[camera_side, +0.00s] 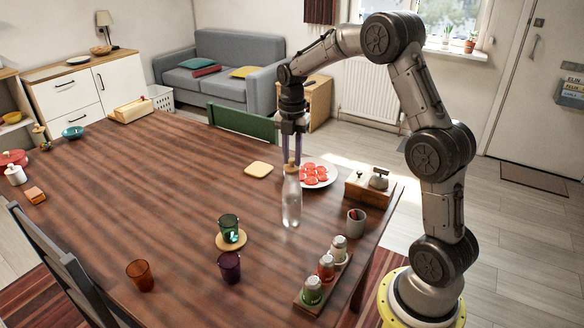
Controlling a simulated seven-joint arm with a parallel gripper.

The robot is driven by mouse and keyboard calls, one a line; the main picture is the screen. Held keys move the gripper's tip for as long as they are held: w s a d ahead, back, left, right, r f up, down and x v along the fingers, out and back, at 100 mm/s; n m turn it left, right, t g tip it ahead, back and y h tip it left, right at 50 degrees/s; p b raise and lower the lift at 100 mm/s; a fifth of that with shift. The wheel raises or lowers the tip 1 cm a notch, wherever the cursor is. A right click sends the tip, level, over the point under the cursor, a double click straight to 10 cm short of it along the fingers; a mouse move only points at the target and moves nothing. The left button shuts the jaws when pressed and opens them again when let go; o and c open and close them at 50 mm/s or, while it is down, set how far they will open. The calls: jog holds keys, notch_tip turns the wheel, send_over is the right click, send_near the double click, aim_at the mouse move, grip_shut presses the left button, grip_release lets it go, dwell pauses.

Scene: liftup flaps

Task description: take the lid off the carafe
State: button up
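The clear glass carafe (291,205) stands upright on the wooden table, right of its middle. Its small tan lid (291,168) sits on the neck. My gripper (291,158) points straight down directly above the carafe. Its two fingers are apart, with a gap between them, and their tips are at the height of the lid, one on each side of it. I cannot tell whether they touch the lid or stand clear of it.
A plate of red slices (316,174) is close behind the carafe, with a wooden box (368,190) to the right. A rack of jars (324,283) and a grey cup (356,221) stand nearer. A green glass (229,227) and a purple glass (229,267) are front left.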

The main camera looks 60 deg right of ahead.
grip_shut()
jog(key=shift+r, duration=0.15)
